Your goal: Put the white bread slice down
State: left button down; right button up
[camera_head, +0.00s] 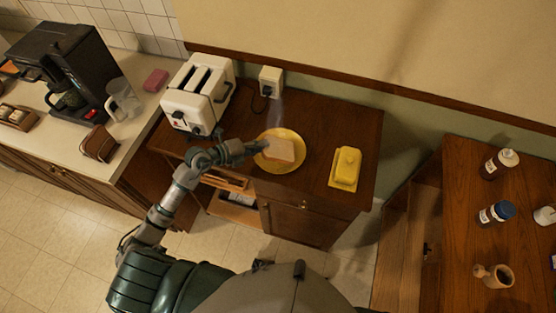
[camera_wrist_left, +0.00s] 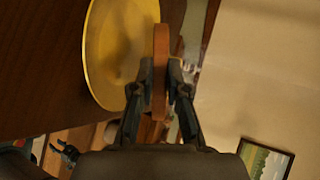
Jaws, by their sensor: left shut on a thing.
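The white bread slice (camera_head: 279,150) shows over the yellow plate (camera_head: 291,167) in the head view. My left gripper (camera_head: 262,147) reaches in from the left and is shut on the slice's edge. In the left wrist view the slice (camera_wrist_left: 161,70) is seen edge-on, brown crust toward the camera, between the two fingers of the gripper (camera_wrist_left: 160,88). The yellow plate (camera_wrist_left: 105,55) lies beside the slice in that view. I cannot tell whether the slice touches the plate.
A white toaster (camera_head: 198,95) stands on the wooden cabinet left of the plate, with a wall outlet (camera_head: 271,81) behind. A yellow butter dish (camera_head: 346,168) sits to the right. Bare wood (camera_head: 335,125) lies behind it. Bottles (camera_head: 498,163) stand on the right-hand table.

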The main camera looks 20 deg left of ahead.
pick_arm(q)
jog(key=shift+a+f, duration=0.15)
jog(key=shift+f, duration=0.25)
jog(key=shift+a, duration=0.25)
jog(key=c, duration=1.5)
grip_release()
jog(key=shift+o, duration=0.9)
jog(key=shift+d, duration=0.2)
pick_arm(e)
jog(key=shift+a+f, duration=0.1)
jog(key=shift+a, duration=0.55)
jog(key=shift+d, duration=0.1)
